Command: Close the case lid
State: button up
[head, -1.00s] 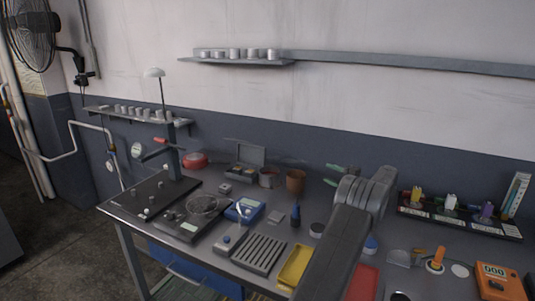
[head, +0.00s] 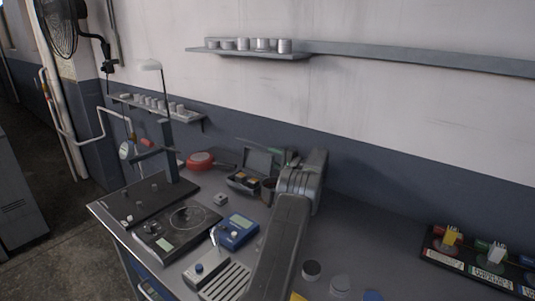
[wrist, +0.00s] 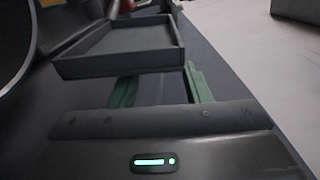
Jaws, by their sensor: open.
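The small grey case (head: 243,184) stands on the bench with its lid (head: 262,159) raised at the back. In the wrist view a dark grey shallow panel with a rim, which looks like the lid (wrist: 120,62), lies just beyond my fingertips. My gripper (wrist: 160,88) has two green fingers spread apart with nothing between them. In the head view green fingers show beside and behind the raised lid, partly hidden by my arm. I cannot tell whether they touch the lid.
A red pan (head: 200,160) is left of the case. A blue meter (head: 238,231) and a small grey block (head: 220,200) are in front.

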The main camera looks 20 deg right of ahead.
jog(key=shift+x, duration=1.6)
jog(key=shift+f, duration=0.1)
jog(key=shift+c, duration=0.2)
grip_shut()
